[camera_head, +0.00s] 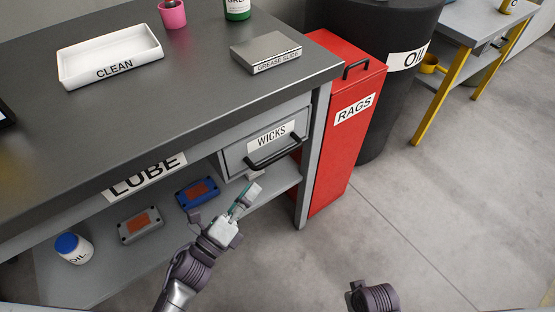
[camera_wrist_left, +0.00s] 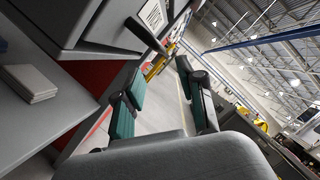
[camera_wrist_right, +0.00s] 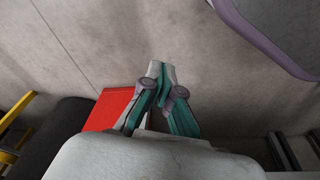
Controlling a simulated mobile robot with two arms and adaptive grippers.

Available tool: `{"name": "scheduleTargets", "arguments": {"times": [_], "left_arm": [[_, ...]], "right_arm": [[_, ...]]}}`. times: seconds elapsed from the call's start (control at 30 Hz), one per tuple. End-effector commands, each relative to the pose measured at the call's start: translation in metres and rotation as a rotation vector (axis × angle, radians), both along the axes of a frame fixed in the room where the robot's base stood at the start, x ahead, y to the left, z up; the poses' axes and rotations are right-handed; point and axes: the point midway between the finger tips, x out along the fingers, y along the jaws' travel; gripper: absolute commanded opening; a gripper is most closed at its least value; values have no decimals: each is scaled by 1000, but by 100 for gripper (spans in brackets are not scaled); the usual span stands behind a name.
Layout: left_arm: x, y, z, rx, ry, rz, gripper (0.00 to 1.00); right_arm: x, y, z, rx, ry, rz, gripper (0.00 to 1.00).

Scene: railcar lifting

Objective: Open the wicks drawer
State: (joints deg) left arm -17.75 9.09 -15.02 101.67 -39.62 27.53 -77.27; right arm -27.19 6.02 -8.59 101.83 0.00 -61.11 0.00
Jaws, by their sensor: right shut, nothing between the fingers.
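The wicks drawer (camera_head: 236,157) is a grey drawer under the right end of the dark bench top, with a white WICKS label and a black bar handle (camera_head: 276,151). It looks shut. In the left wrist view the handle (camera_wrist_left: 145,34) shows at the upper middle, beyond the fingers. My left gripper (camera_head: 246,197) is open and empty, below and in front of the handle, not touching it. Its spread fingers show in the left wrist view (camera_wrist_left: 163,100). My right gripper (camera_wrist_right: 161,82) is shut and empty; its fingertips meet in the right wrist view.
A red RAGS bin (camera_head: 345,135) stands right of the bench, with a black OIL drum (camera_head: 385,110) behind. The floor (camera_head: 420,220) at right is clear.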

Motion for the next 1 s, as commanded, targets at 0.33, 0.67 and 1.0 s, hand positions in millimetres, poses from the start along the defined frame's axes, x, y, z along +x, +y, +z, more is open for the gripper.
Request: {"name": "scheduleTargets", "arguments": {"times": [0.33, 0.67, 1.0], "left_arm": [[60, -42, 16, -3, 1, 1, 39], [90, -63, 23, -2, 5, 1, 39], [91, -65, 23, -2, 6, 1, 36]], "right_arm": [[-2, 0, -7, 0, 4, 1, 0], [-2, 0, -8, 0, 5, 1, 0], [-1, 0, -6, 1, 1, 1, 0]]}}
